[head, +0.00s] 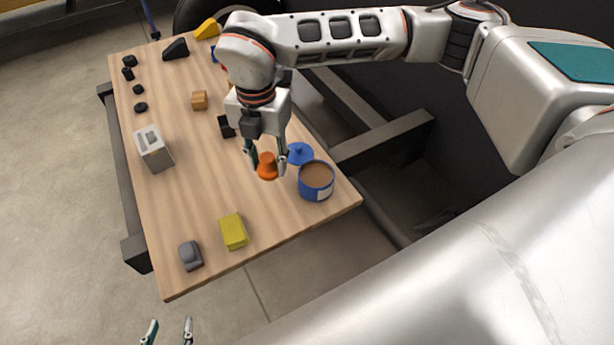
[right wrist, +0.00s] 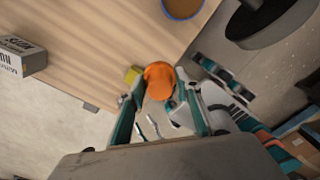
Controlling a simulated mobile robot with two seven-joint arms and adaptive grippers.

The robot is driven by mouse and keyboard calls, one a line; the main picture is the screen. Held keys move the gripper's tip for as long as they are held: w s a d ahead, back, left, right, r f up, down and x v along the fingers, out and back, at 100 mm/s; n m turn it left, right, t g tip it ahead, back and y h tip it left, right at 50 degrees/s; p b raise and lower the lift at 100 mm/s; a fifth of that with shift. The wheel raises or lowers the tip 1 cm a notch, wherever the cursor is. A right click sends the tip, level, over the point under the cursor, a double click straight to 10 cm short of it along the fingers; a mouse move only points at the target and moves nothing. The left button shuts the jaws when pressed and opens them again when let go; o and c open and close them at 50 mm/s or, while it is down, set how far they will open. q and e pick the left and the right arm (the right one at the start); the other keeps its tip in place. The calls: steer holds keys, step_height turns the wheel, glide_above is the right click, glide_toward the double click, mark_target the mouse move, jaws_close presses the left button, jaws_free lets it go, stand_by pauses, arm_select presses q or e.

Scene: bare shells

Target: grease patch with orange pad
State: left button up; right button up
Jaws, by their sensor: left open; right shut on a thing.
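The orange pad (head: 267,165), a knob shape with a wider bottom, is between the fingers of my right gripper (head: 266,157), which is shut on it. It also shows between the fingers in the right wrist view (right wrist: 158,80). I cannot tell its height over the table. Just right of it stands an open blue can (head: 316,186) with smooth brown contents, possibly grease; its rim area also shows at the top of the right wrist view (right wrist: 183,8). A blue lid (head: 300,154) lies behind the can. My left gripper (head: 168,333) is open and empty, off the table's near end. I cannot make out a grease patch.
The wooden table (head: 190,200) also bears a yellow block (head: 233,231), a grey object (head: 190,255), a grey labelled box (head: 153,148), a small orange-brown block (head: 199,100) and several black parts at the far left. The table's front middle is clear. Dark frame beams (head: 385,138) lie right of it.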

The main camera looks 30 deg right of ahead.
steer(key=shift+w+d+m+p, duration=0.2)
steer(key=shift+d+m+p, duration=0.05)
steer(key=shift+m+p, duration=0.05)
steer(key=w+d+f+m+p, duration=0.2)
steer(key=d+m+p, duration=0.1)
steer(key=d+m, duration=0.15)
steer(key=m+p, duration=0.3)
steer(key=m, duration=0.1)
glide_above(316, 176)
step_height(316, 176, down, 6)
step_height(316, 176, down, 5)
steer(key=b, duration=0.5)
steer(key=shift+f, duration=0.15)
steer(key=shift+f, duration=0.1)
steer(key=shift+f, duration=0.35)
stand_by(0.3)
